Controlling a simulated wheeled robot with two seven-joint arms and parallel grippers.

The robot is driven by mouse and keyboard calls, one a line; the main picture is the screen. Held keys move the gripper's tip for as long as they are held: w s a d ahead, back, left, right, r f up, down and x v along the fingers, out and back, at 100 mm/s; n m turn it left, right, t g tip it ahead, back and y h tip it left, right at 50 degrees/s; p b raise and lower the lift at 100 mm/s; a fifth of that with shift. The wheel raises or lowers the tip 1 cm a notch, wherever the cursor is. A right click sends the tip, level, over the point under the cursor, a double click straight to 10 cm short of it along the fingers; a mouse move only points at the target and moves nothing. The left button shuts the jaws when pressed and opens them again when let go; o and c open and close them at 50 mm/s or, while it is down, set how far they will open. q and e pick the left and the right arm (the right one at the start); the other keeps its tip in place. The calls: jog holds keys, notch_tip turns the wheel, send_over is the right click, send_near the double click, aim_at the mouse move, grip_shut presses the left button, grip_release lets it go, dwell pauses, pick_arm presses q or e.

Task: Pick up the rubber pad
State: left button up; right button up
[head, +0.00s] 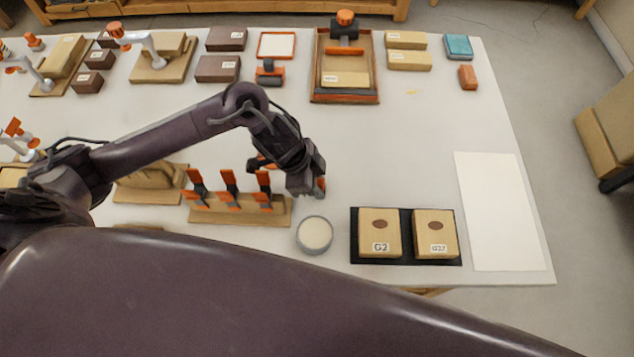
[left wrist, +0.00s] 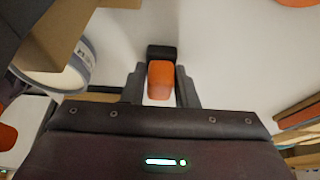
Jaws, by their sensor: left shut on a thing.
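My left gripper (head: 318,188) is over the bench, behind and just right of the clamp rack, above the round tin. In the left wrist view my left gripper (left wrist: 160,88) is shut on an orange-and-black piece (left wrist: 160,78), orange on the near side and black at the far end. In the head view only a small orange bit of it shows by the fingertips. I cannot tell whether this piece is the rubber pad. A small orange-brown block (head: 468,77) lies at the back right beside a teal block (head: 458,46). My right gripper is not in view.
The round tin (head: 314,234) stands close to the gripper. Left of it is a wooden rack (head: 240,213) with upright orange-and-black clamps. A black tray (head: 406,256) with two wooden blocks and a white sheet (head: 498,210) lie to the right. The bench's middle right is clear.

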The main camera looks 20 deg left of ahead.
pick_arm(q)
notch_tip(320, 180, up, 20)
jog(key=p, duration=0.4)
jog(key=shift+f, duration=0.2)
